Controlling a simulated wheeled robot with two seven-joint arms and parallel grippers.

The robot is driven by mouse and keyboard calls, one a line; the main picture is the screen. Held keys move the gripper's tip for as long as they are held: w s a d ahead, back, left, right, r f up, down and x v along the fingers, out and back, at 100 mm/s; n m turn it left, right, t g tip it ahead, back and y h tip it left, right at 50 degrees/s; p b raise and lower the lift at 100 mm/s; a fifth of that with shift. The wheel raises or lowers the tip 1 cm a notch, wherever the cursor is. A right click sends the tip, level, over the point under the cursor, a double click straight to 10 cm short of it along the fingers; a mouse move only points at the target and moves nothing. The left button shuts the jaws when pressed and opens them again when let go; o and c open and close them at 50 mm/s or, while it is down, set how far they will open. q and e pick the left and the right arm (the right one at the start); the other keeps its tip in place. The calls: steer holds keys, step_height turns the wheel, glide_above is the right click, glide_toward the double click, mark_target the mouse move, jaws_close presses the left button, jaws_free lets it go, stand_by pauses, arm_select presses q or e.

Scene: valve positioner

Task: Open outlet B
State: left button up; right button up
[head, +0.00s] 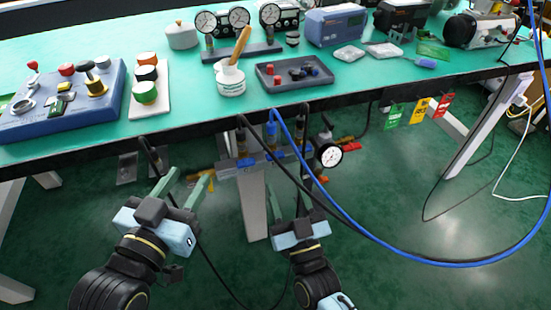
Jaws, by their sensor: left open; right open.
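A grey metal manifold (243,168) hangs under the table's front edge, with several hoses plugged in along its top. Small blue parts sit along it, a yellow lever (199,172) at its left end and a red lever (351,147) at its right. A round white-faced gauge (330,155) is at its right end. I cannot read any outlet letters, so I cannot tell which is outlet B. My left gripper (181,188) is open and empty, just below and left of the manifold. My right gripper (290,202) is open and empty, below the manifold's middle and right part.
The green table (210,115) carries a blue control box (65,105), a grey tray (293,73) and gauges. A blue hose (450,262) loops low on the right, and black hoses hang near both grippers. Green, yellow and red tags (419,110) hang from the edge.

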mark_target(276, 159)
steer(key=b+x, duration=0.2)
steer(key=x, duration=0.5)
steer(key=shift+w, duration=0.1)
arm_select(q)
step_height(276, 159, up, 8)
steer(key=s+t+h, duration=0.1)
steer(key=t+h, duration=0.1)
steer(key=t, duration=0.3)
steer(key=shift+s+d+t, duration=0.35)
steer(key=shift+d+t, duration=0.05)
steer(key=shift+d, duration=0.05)
arm_select(e)
steer(key=shift+w+a+r, duration=0.2)
steer(key=shift+w, duration=0.3)
arm_select(q)
steer(key=shift+r, duration=0.1)
arm_select(e)
steer(key=shift+c, duration=0.2)
